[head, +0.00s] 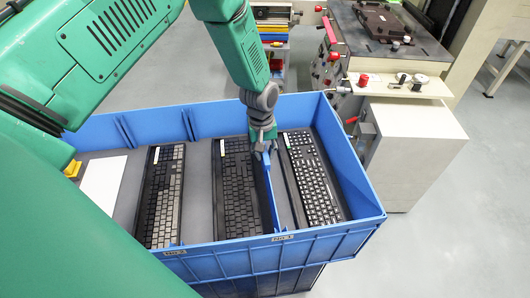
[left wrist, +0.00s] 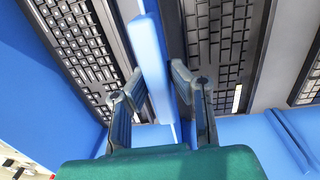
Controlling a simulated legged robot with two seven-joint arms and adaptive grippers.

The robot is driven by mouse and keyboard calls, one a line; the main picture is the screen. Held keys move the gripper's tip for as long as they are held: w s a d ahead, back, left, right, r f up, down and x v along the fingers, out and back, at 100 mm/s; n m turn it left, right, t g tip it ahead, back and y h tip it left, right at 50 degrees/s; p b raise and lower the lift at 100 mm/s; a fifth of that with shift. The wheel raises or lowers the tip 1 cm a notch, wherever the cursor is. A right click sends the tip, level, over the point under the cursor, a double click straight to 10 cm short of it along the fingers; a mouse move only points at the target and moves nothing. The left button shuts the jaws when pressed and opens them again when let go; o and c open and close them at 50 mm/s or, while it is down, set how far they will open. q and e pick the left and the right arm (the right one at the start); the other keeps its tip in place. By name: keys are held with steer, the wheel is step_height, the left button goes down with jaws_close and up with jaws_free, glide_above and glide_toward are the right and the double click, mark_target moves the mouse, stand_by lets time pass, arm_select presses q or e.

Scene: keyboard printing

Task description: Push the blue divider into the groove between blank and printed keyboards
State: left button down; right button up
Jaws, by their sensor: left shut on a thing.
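The blue divider (head: 269,188) is a thin upright panel inside the blue crate (head: 215,122). It stands between the middle keyboard (head: 238,195), whose keys look blank, and the right keyboard (head: 314,182), which has white-marked keys. It is close along the middle keyboard's right edge. My left gripper (head: 264,150) is shut on the divider's far end. In the left wrist view the divider (left wrist: 153,62) passes between both fingers of the gripper (left wrist: 156,92), with a keyboard on each side. The divider's lower edge and the groove are hidden. My right gripper is not in view.
Another dark keyboard (head: 163,196) lies left of the middle one, and a white flat piece (head: 103,183) lies at the crate's left. Bare grey crate floor shows between the keyboards. The crate walls surround the work. A machine (head: 390,95) stands behind at the right.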

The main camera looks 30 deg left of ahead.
arm_select(q)
steer(key=shift+f, duration=0.2)
stand_by(0.6)
steer(key=c, duration=1.4)
jaws_free()
step_height(320, 180, up, 6)
steer(key=p, duration=0.5)
steer(key=shift+s+r, duration=0.1)
steer(key=shift+r, duration=0.05)
